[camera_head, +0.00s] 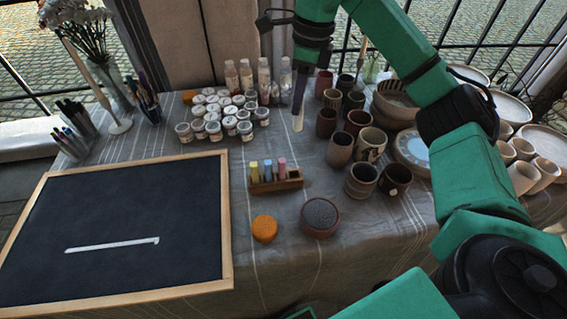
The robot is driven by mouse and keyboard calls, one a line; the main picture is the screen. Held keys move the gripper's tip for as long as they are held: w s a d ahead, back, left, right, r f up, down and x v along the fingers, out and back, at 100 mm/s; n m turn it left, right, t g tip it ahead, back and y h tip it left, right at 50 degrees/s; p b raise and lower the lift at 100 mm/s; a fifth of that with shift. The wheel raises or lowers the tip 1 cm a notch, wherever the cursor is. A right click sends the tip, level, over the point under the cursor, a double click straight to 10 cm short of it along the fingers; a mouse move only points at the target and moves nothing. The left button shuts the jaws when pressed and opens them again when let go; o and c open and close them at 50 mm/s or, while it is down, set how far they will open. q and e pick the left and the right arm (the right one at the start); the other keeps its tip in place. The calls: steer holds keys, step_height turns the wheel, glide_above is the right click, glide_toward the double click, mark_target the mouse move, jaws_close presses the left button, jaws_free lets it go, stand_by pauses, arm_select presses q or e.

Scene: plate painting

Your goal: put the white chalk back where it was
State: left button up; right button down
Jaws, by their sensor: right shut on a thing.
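My right gripper (299,102) is shut on the white chalk (298,123), which points down below the dark fingers and looks to be above the table. A wooden chalk holder (277,185) stands on the table below and left of it in the picture. The holder carries a yellow chalk (254,171), a blue chalk (268,169) and a pink chalk (282,166) upright. Its right end, beside the pink chalk, holds no chalk. A framed blackboard (110,205) lies at the left with a white line drawn on it. My left gripper is not in view.
Paint jars (220,115) crowd left of the gripper, with bottles (264,80) behind. Several cups (340,149) stand close on the right. An orange round thing (265,228) and a round dark-topped pot (320,216) sit in front of the holder. Bare cloth surrounds the holder.

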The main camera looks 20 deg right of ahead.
mark_target(298, 130)
steer(key=shift+w+f+b, duration=0.25)
steer(key=shift+f+b, duration=0.25)
steer(key=shift+f, duration=0.55)
steer(key=f, duration=0.2)
steer(key=s+f, duration=0.1)
steer(key=f, duration=0.2)
steer(key=shift+s+f, duration=0.1)
steer(key=shift+s, duration=0.05)
step_height(298, 130, down, 12)
steer(key=shift+r+p, duration=0.2)
steer(key=shift+p, duration=0.2)
steer(key=shift+w+f, duration=0.25)
steer(key=shift+f, duration=0.2)
steer(key=c, duration=0.7)
jaws_free()
steer(key=shift+c, duration=0.2)
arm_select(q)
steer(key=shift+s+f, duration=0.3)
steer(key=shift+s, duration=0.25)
